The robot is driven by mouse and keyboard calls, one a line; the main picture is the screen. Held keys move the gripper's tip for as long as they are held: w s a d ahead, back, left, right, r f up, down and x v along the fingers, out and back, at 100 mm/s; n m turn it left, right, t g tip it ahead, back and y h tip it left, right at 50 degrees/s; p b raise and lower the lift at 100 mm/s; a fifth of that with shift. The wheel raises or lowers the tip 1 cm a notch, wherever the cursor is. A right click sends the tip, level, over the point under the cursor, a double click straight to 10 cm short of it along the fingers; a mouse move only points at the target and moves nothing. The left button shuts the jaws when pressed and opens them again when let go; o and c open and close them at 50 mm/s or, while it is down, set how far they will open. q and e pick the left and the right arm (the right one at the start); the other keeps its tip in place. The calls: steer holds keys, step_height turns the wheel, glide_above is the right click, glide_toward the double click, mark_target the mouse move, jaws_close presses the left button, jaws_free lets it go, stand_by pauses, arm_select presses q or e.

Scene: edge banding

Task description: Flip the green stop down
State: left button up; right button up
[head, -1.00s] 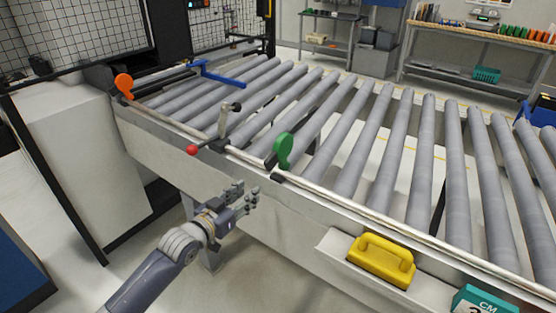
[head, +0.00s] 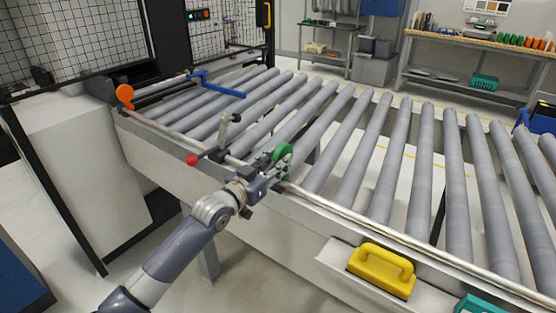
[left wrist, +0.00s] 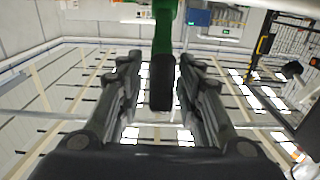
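The green stop (head: 282,153) stands up at the near rail of the roller conveyor (head: 400,228). My left gripper (head: 274,167) is at the stop, with its fingers just in front of it and partly hiding its lower part. In the left wrist view the fingers of my left gripper (left wrist: 160,65) are spread apart. The green stop (left wrist: 165,28) comes down from the top there, and its dark end lies between the fingers with gaps visible on both sides. My right gripper is not in view.
An orange stop (head: 125,95) and a blue bar (head: 218,86) are farther left. A yellow handled block (head: 382,270) sits on a side shelf at lower right.

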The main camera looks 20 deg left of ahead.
arm_select(q)
steer(key=shift+w+d, duration=0.15)
steer(key=shift+w, duration=0.3)
steer(key=c, duration=0.8)
